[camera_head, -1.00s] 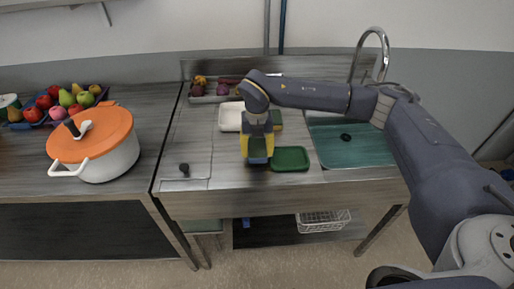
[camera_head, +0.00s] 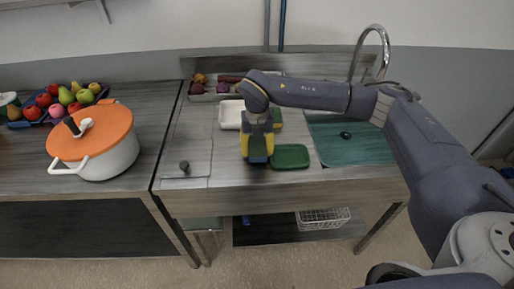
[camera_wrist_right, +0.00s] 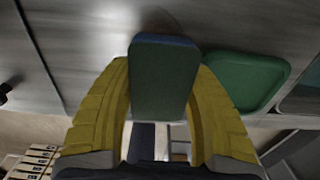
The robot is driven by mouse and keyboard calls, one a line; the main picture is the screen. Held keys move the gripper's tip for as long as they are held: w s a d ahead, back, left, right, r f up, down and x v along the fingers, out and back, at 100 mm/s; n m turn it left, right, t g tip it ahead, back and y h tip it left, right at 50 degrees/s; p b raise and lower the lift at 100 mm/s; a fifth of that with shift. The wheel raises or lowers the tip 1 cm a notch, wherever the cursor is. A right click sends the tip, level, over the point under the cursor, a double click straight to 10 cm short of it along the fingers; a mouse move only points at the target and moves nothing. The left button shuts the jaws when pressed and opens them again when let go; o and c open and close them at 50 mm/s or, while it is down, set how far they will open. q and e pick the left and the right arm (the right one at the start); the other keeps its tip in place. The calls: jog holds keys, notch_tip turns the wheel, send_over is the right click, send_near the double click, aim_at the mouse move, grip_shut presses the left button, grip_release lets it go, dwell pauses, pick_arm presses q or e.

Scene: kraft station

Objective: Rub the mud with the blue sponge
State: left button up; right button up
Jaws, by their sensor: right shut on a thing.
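My right gripper (camera_head: 257,156) is low over the front middle of the steel counter (camera_head: 225,180). In the right wrist view its two yellow fingers (camera_wrist_right: 163,95) are shut on the sponge (camera_wrist_right: 165,70), a dark blue-green block that sticks out past the fingertips. In the head view the sponge is mostly hidden by the gripper. I cannot tell if the sponge touches the counter. No mud shows clearly; a faint grey smudge lies past the sponge in the wrist view. My left gripper is not in view.
A green tray (camera_head: 290,157) lies just right of the gripper, with the sink (camera_head: 350,147) beyond it. A white tray (camera_head: 230,115) lies behind. A small dark knob (camera_head: 184,167) stands at left. An orange-lidded pot (camera_head: 108,160) stands on the left table.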

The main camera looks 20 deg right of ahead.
aim_at(256, 141)
jog(key=shift+f, duration=0.2)
jog(key=shift+w+d, duration=0.3)
jog(key=shift+w, duration=0.65)
jog(key=shift+w+d, duration=0.3)
jog(key=shift+w, duration=0.65)
jog(key=shift+w+d+f, duration=0.1)
jog(key=shift+w+d, duration=0.15)
jog(key=shift+w, duration=0.55)
jog(key=shift+w+d+f, duration=0.1)
jog(key=shift+w+d, duration=0.15)
jog(key=shift+w, duration=0.55)
jog(key=shift+s, duration=0.15)
